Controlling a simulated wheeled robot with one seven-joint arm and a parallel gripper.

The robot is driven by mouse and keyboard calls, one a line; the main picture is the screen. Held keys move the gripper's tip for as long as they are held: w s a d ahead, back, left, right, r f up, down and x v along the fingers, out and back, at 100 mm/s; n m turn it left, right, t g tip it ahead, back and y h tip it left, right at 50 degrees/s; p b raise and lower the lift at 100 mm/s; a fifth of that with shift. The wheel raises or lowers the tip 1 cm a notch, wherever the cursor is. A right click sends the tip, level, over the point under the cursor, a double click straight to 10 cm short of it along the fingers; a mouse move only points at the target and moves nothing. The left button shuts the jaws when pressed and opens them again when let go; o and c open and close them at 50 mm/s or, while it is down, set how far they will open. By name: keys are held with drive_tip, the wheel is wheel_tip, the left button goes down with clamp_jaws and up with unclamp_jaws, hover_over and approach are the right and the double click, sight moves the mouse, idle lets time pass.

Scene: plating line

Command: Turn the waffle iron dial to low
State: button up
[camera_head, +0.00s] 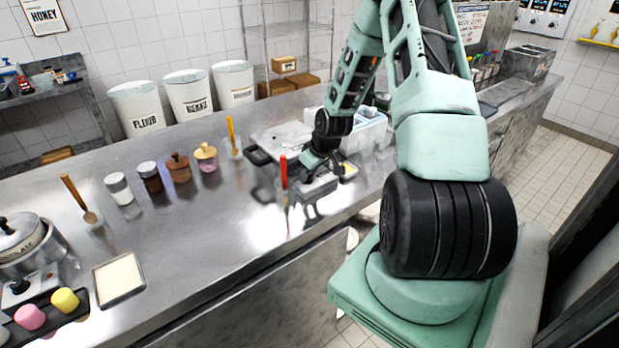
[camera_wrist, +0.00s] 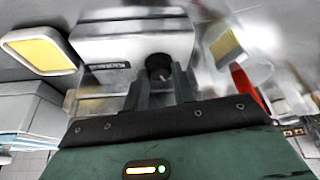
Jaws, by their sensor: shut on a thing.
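The waffle iron (camera_wrist: 128,45) fills the upper middle of the wrist view as a pale silver box with a dark label strip on its front. Its round black dial (camera_wrist: 158,66) sits at the right of that strip, between my fingers. My gripper (camera_wrist: 161,84) is shut on the dial, and the fingers hide its sides. The dial's setting cannot be read. In the head view, my gripper (camera_head: 312,163) is low over the steel counter, beside the waffle iron's metal lid (camera_head: 283,138) with its black handle. The dial is hidden there by my arm.
A red-handled utensil (camera_head: 284,172) stands close to the left of my gripper. A pale bin (camera_head: 370,134) is behind it. Several jars (camera_head: 180,168) line the counter to the left.

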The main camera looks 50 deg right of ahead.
drive_tip(key=m+h+b, duration=0.1)
drive_tip(key=m, duration=0.1)
drive_tip(key=m+h+b, duration=0.1)
drive_tip(key=m+b, duration=0.1)
drive_tip(key=m, duration=0.1)
drive_tip(key=shift+a, duration=0.2)
drive_tip(key=shift+m+g, duration=0.3)
drive_tip(key=shift+g, duration=0.1)
drive_tip(key=o, duration=1)
drive_tip(key=b+v, duration=0.2)
drive_tip(key=v, duration=1.5)
drive_tip(key=shift+s+a+r, duration=0.15)
